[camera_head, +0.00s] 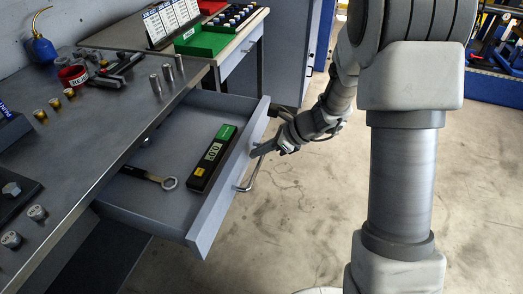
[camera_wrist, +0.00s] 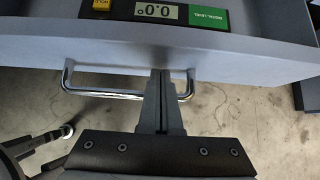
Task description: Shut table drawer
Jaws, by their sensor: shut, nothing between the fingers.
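The table drawer (camera_head: 148,194) is pulled out from under the metal workbench top (camera_head: 95,150). A wrench (camera_head: 150,177) and a digital level (camera_head: 212,160) lie in it. Its front panel has a chrome bar handle (camera_head: 250,176), which also shows in the wrist view (camera_wrist: 105,92). My gripper (camera_head: 256,152) is at the outer side of the drawer front, near the handle's far end. In the wrist view my gripper (camera_wrist: 161,78) has its fingers together, with nothing between them, over the right part of the handle. Whether the fingertips touch the panel I cannot tell.
Sockets, bolts and a blue oil can (camera_head: 43,50) stand on the workbench. A second table (camera_head: 228,52) with a green tray (camera_head: 203,42) stands behind it, beside a grey cabinet (camera_head: 287,50). The concrete floor (camera_head: 300,215) right of the drawer is clear.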

